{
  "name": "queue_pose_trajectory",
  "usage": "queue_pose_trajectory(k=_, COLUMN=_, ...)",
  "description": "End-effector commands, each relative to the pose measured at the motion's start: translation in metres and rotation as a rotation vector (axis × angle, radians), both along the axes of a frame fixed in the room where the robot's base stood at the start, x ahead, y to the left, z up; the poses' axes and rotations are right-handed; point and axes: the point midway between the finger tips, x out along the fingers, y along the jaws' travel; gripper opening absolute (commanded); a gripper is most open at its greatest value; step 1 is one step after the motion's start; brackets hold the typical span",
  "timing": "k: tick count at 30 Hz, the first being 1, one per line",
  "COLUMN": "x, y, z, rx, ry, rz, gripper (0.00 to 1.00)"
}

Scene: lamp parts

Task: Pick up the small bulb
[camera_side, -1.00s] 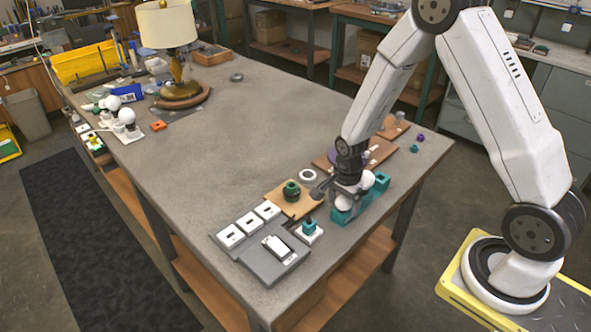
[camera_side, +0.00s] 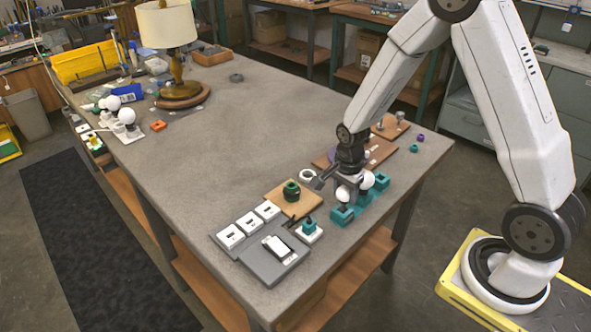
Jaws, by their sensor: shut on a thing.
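A small white bulb (camera_side: 342,194) is held at the lower end of my gripper (camera_side: 346,183), above the front end of the teal holder (camera_side: 342,216). My gripper points down and is shut on this bulb. The fingertips are small and partly hidden, so the exact grip is hard to see. A second white bulb (camera_side: 368,179) stands just right of the gripper at the teal holder, close to the jaws. Whether the held bulb is fully clear of the holder's hole is hard to tell.
Left of the holder are a wooden board (camera_side: 285,206) with a dark green round part, a white ring (camera_side: 308,175), and a grey panel (camera_side: 272,262) with a white switch. A lamp (camera_side: 168,30) stands at the far left. The table's middle is clear.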

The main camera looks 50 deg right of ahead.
Motion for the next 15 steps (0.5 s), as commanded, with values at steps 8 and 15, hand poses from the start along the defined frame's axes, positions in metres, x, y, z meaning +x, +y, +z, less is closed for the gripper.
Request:
queue_pose_trajectory(k=8, x=0.0, y=0.0, z=0.038, rx=-0.001, ry=-0.003, rz=0.0, gripper=0.15)
queue_pose_trajectory(k=15, x=0.0, y=0.0, z=0.061, rx=0.0, ry=-0.001, rz=0.0, gripper=0.15)
